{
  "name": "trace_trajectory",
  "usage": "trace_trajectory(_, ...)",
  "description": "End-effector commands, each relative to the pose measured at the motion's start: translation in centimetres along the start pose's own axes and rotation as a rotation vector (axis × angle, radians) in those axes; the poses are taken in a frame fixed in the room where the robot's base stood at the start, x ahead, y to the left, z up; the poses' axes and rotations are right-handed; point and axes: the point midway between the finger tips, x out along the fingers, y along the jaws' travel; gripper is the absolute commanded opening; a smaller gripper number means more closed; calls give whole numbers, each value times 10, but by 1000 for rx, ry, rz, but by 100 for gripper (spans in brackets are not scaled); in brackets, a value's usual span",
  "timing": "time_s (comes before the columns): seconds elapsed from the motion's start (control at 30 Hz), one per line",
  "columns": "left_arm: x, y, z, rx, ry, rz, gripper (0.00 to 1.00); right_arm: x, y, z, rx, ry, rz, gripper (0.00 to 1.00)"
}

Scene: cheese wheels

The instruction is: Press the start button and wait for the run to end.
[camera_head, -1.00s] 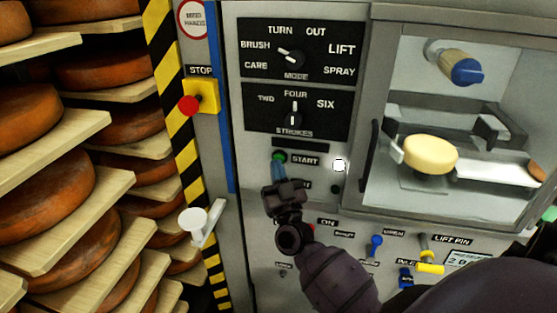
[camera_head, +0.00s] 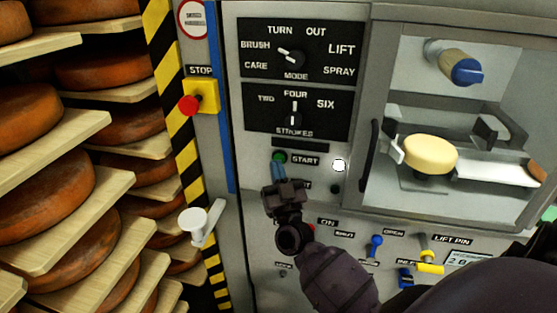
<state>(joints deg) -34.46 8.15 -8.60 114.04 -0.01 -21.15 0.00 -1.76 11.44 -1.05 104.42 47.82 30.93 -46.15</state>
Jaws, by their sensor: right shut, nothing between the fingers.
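The green start button (camera_head: 279,157) sits on the grey machine panel, left of its START label. My right gripper (camera_head: 278,172) is shut and empty, its blue fingertips just below the button; whether they touch it I cannot tell. The round lamp (camera_head: 339,165) right of the START label looks white. Behind the window a pale cheese wheel (camera_head: 430,154) lies on a holder under a blue-tipped brush head (camera_head: 467,71). The mode knob (camera_head: 291,57) and strokes knob (camera_head: 293,120) are above the button. My left gripper is not in view.
A red stop button (camera_head: 189,105) on a yellow box is left of the panel. Shelves of orange cheese wheels (camera_head: 45,197) fill the left side. A blue valve handle (camera_head: 375,246) and yellow lift pin handle (camera_head: 430,268) are low on the right.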

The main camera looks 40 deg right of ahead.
Motion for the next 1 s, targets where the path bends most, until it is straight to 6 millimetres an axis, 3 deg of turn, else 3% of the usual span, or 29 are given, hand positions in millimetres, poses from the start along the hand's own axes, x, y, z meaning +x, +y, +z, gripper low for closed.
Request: trace_trajectory(1.0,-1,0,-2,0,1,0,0,7,5,5,-1,0,0,0)
